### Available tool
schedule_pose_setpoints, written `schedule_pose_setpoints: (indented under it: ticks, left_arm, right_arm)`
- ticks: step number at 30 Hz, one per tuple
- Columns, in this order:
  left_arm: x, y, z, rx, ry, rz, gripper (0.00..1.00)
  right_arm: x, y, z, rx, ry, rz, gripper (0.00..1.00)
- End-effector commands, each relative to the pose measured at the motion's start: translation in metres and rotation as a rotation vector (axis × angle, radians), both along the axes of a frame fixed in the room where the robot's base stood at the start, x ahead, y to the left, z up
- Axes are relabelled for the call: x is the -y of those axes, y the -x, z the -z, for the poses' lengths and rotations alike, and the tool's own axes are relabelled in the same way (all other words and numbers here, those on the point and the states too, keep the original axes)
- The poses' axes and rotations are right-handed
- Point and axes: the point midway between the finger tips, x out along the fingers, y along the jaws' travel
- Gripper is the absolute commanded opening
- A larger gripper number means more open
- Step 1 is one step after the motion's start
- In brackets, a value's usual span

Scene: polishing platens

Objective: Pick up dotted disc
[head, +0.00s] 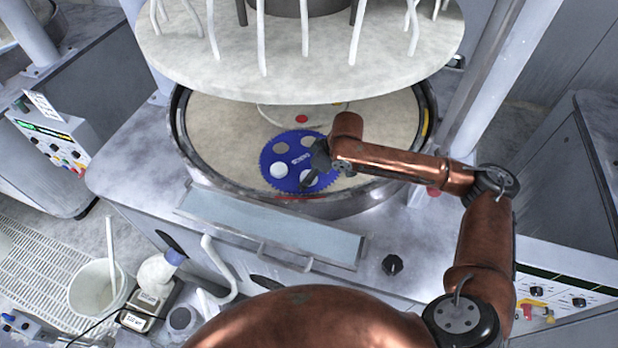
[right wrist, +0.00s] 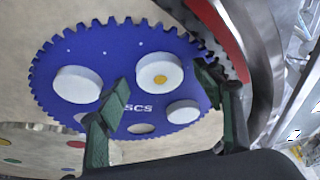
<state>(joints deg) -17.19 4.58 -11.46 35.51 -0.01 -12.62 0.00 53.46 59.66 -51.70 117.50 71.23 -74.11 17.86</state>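The dotted disc (right wrist: 158,74) is white with a yellow dot and sits in a pocket of the blue toothed carrier (right wrist: 110,48). Two plain white discs (right wrist: 78,84) (right wrist: 184,112) lie in the same carrier. My right gripper (right wrist: 162,80) is open, its green fingers on either side of the dotted disc in the wrist picture; contact cannot be told. In the head view, the right gripper (head: 315,163) is over the right part of the blue carrier (head: 268,158); I cannot pick out the dotted disc there. My left gripper is not in view.
The carrier lies on the beige lower platen (head: 215,130) inside a raised metal rim (head: 190,165). The large upper platen (head: 300,65) hangs behind and above. A pale carrier with coloured dots (right wrist: 35,150) lies beside the blue one. A white bucket (head: 98,285) stands lower left.

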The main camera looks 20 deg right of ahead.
Motion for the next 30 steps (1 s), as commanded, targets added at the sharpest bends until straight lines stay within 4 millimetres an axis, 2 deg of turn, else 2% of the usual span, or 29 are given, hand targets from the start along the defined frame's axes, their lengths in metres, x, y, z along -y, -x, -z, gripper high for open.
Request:
schedule_pose_setpoints:
  ticks: [2, 5, 23, 30]
  left_arm:
    - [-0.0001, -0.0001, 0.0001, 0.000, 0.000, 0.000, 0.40]
    - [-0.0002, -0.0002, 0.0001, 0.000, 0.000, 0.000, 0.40]
    - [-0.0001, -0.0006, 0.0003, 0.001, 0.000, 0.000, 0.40]
    - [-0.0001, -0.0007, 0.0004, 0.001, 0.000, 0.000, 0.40]
  right_arm:
    - [0.0005, 0.0011, 0.0017, -0.004, 0.001, 0.000, 0.60]
    - [0.0005, 0.0013, 0.0018, -0.004, 0.001, 0.000, 0.55]
    - [0.0027, 0.0020, 0.0047, -0.009, 0.007, 0.002, 0.13]
    - [0.0037, 0.0023, 0.0053, -0.011, 0.008, 0.003, 0.13]
